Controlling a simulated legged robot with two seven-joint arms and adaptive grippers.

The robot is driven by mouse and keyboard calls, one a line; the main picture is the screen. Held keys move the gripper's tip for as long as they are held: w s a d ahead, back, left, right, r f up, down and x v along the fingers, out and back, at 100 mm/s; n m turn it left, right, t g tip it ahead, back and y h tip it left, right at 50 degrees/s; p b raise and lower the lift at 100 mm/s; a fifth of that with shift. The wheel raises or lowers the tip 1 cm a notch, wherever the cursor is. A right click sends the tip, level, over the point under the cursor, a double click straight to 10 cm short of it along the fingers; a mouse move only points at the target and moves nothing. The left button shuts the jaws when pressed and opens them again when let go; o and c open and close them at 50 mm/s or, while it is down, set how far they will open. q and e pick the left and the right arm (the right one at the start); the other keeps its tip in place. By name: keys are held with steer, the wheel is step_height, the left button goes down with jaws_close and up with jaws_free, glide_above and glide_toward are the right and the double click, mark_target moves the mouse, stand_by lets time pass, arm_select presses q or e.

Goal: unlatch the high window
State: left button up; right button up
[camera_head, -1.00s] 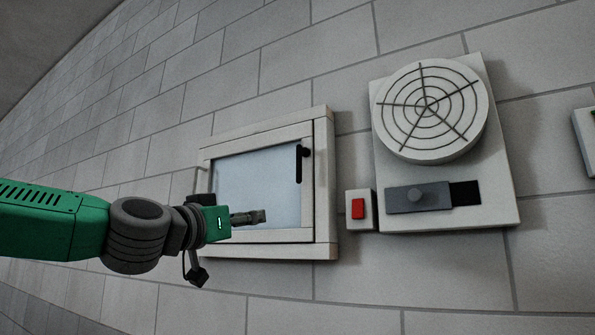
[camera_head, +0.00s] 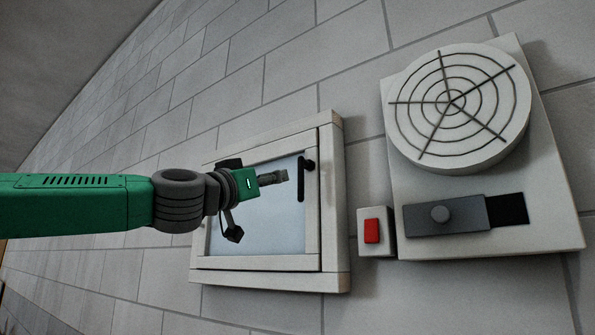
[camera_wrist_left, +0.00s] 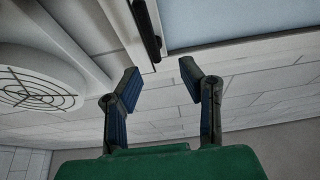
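The window (camera_head: 335,230) has a white frame and a pale pane, set on the block wall. Its black latch handle (camera_head: 301,180) hangs downward from a pivot at the upper right of the sash. My left gripper (camera_head: 284,175) is in front of the pane, just left of the latch handle. In the left wrist view the left gripper's two fingers (camera_wrist_left: 158,75) stand apart with nothing between them. The black handle (camera_wrist_left: 147,30) shows beyond them at the top, apart from the fingers. My right gripper is not in view.
Right of the window is a white switch box with a red button (camera_head: 372,231). Beyond it is a white panel (camera_head: 560,215) with a round grille (camera_head: 455,105) and a grey slider (camera_head: 445,215). The block wall around them is bare.

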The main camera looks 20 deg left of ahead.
mark_target(298, 174)
arm_select(q)
steer(key=x, duration=0.3)
steer(key=d+p+x, duration=0.1)
steer(key=x, duration=0.2)
steer(key=p+x, duration=0.1)
steer(key=x, duration=0.2)
steer(key=shift+s+d+f, duration=0.2)
steer(key=shift+d+f, duration=0.1)
steer(key=shift+d, duration=0.1)
steer(key=shift+w+d+r+p, duration=0.2)
steer(key=shift+w+d+p, duration=0.05)
steer(key=shift+d+p, duration=0.1)
steer(key=shift+w+a+f, duration=0.15)
steer(key=shift+a+f, duration=0.05)
steer(key=shift+a, duration=1)
jaws_close()
steer(key=shift+d+r, duration=0.2)
steer(key=shift+d, duration=0.35)
steer(key=shift+a, duration=0.1)
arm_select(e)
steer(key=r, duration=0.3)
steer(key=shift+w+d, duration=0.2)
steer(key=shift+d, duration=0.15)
